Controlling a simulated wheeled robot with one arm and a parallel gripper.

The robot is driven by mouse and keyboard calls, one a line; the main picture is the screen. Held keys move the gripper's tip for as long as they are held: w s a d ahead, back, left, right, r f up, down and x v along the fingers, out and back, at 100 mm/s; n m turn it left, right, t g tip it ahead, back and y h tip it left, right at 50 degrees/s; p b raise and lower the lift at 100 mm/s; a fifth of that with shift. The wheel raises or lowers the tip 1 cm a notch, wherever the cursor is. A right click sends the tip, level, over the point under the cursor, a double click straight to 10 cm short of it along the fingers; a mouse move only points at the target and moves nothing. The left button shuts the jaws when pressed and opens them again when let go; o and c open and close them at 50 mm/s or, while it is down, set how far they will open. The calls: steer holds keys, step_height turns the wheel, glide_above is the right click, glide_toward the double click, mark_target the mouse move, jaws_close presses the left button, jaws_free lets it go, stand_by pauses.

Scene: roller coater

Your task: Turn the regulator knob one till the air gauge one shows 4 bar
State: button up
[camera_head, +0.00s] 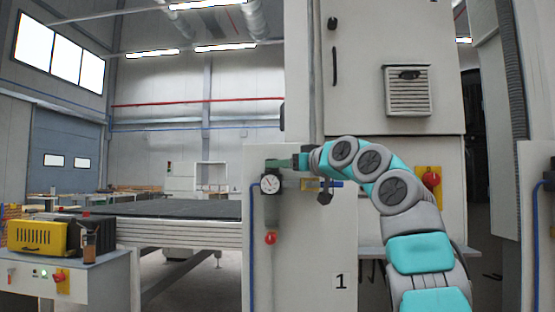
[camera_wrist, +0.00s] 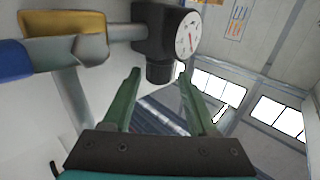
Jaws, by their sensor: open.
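The air gauge (camera_head: 270,184) is a round white dial on a dark regulator body, mounted on a pale panel marked 1. In the wrist view the gauge (camera_wrist: 187,33) shows a red needle, but its numbers are too small to read. The black regulator body (camera_wrist: 153,25) has a short dark cylindrical knob (camera_wrist: 159,72). My gripper (camera_wrist: 160,74) is open, its green fingertips on either side of the knob's end with gaps visible. In the head view my gripper (camera_head: 284,162) is just above the gauge, and the knob cannot be made out there.
A red knob (camera_head: 270,238) is below the gauge. A blue hose (camera_head: 251,240) runs down the panel's left side. A conveyor table (camera_head: 180,209) stands at left.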

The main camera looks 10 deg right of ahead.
steer(key=shift+p+x, duration=0.3)
steer(key=shift+x, duration=0.7)
jaws_close()
